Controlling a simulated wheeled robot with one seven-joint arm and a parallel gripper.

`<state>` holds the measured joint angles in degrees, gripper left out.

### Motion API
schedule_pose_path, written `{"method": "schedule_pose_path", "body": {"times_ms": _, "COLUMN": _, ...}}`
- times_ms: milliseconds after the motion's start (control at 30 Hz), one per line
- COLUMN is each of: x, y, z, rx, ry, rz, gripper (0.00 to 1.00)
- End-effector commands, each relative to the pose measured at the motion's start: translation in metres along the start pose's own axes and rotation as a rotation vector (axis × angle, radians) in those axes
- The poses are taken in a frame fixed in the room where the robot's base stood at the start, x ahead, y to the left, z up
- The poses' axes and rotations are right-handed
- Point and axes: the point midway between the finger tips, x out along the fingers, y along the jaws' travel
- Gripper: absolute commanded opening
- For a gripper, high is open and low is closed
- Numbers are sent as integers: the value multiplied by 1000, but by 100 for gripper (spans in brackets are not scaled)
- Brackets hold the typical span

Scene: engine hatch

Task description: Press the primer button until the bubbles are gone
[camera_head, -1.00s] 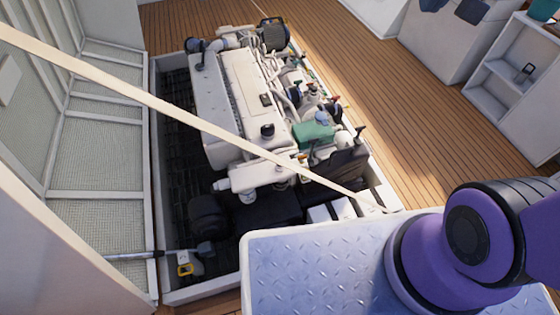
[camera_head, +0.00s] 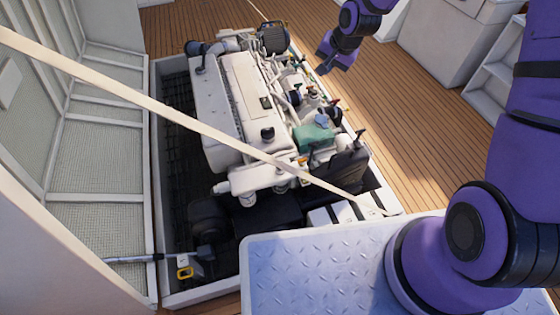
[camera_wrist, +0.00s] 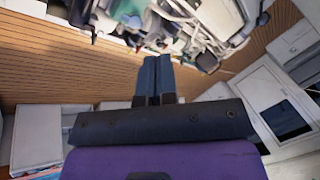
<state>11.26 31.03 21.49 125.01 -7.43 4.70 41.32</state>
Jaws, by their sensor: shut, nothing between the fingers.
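The white engine (camera_head: 235,110) sits in the open hatch. On its right side are hoses, small red-topped parts (camera_head: 334,101) and a green part (camera_head: 312,137); I cannot make out which part is the primer button, and no bubbles can be seen. My gripper (camera_head: 324,68) is dark and points down, above the deck to the right of the engine's far right side, apart from it. In the wrist view my gripper (camera_wrist: 154,62) has its two fingers together and empty, with blurred engine parts (camera_wrist: 190,25) beyond the tips.
A pale strap or bar (camera_head: 130,95) crosses diagonally in front of the engine. The raised hatch lid (camera_head: 95,160) stands at left. The hatch rim (camera_head: 157,200) surrounds the engine bay. White cabinets (camera_head: 455,45) stand at upper right. The wooden deck (camera_head: 430,110) between is clear.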

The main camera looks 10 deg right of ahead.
Motion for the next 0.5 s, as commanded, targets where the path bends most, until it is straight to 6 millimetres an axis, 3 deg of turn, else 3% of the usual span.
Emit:
{"method": "schedule_pose_path", "body": {"times_ms": 33, "x": 22, "y": 1, "z": 3, "rx": 35, "ry": -20, "rz": -16, "gripper": 0}}
{"method": "schedule_pose_path", "body": {"times_ms": 100, "x": 48, "y": 0, "z": 8, "rx": 83, "ry": -39, "rz": -43, "gripper": 0}}
{"method": "schedule_pose_path", "body": {"times_ms": 500, "x": 185, "y": 0, "z": 51, "rx": 417, "ry": -149, "rz": -195, "gripper": 0}}
